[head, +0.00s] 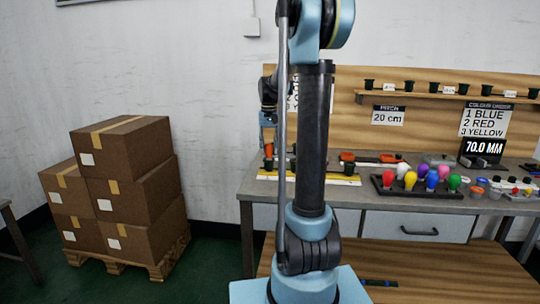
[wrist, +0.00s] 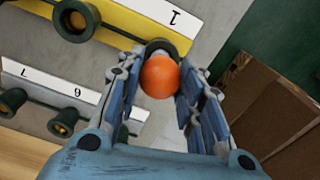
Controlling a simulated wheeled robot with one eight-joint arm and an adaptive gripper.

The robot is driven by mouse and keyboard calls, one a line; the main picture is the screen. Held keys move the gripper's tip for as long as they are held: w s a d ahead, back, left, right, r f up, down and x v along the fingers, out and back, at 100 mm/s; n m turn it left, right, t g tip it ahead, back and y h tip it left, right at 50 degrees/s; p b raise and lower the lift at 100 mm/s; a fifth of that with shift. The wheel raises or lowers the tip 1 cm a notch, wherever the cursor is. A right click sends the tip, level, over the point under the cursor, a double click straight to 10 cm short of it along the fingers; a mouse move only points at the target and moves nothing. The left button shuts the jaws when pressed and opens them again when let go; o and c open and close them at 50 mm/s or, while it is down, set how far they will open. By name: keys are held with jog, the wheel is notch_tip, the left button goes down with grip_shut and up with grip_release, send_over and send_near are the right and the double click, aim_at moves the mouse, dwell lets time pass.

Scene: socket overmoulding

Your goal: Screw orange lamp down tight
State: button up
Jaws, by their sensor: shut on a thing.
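The orange lamp (wrist: 159,76) is between the two fingers of my gripper (wrist: 162,70), which is shut on it. Beyond the lamp, part of a dark round socket (wrist: 160,46) shows on the yellow strip (wrist: 125,22) near the number 1. The lamp lines up with this socket, but I cannot tell how deeply it sits. In the head view the orange lamp (head: 268,151) shows small below my gripper (head: 268,135), over the left end of the bench. My arm column hides part of that area.
Other sockets (wrist: 74,18) stand on the strips nearby, some with numbers 6 and 7. On the bench (head: 222,190), a dark tray (head: 416,193) holds several coloured lamps. Stacked cardboard boxes (head: 125,190) stand on the floor at left.

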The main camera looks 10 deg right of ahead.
jog(key=shift+m, duration=0.5)
jog(key=m, duration=0.4)
jog(key=shift+m, duration=0.3)
jog(key=m, duration=0.4)
jog(key=shift+f, duration=0.1)
jog(key=shift+m, duration=0.3)
